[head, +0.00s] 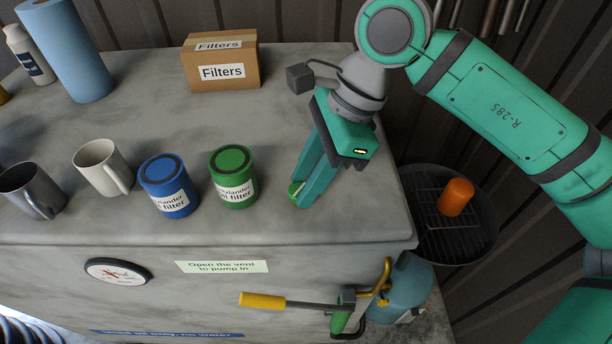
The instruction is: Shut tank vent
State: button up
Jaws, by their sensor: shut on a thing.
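The grey tank (330,228) has a mottled flat top and a label on its front reading "Open the vent to pump in" (222,267). My gripper (301,196) points down at the right part of the tank top. It is shut on a small green part (295,188), which looks like the vent's knob or cap. My fingers cover most of this part, so I cannot tell whether the vent is open or shut.
A green filter can (233,178) and a blue one (167,186) stand left of my gripper, with mugs (101,166) further left. A "Filters" box (221,72) stands behind. An orange cylinder (456,197) sits on a round grate at right. A yellow-handled pump (262,300) is at the front.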

jog(key=m, duration=0.2)
jog(key=m+t, duration=0.2)
jog(key=m, duration=0.1)
jog(key=shift+s+m, duration=0.3)
jog(key=m+t, duration=0.1)
jog(key=m, duration=0.1)
jog(key=m+t+h, duration=0.1)
jog(key=m, duration=0.2)
jog(key=shift+s+a, duration=0.15)
jog(key=shift+s, duration=0.05)
jog(key=shift+m, duration=0.3)
jog(key=o, duration=1.1)
jog(key=shift+c, duration=0.2)
jog(key=shift+w+h, duration=0.1)
jog(key=shift+h, duration=0.2)
jog(key=v, duration=1.1)
jog(key=shift+f, duration=0.15)
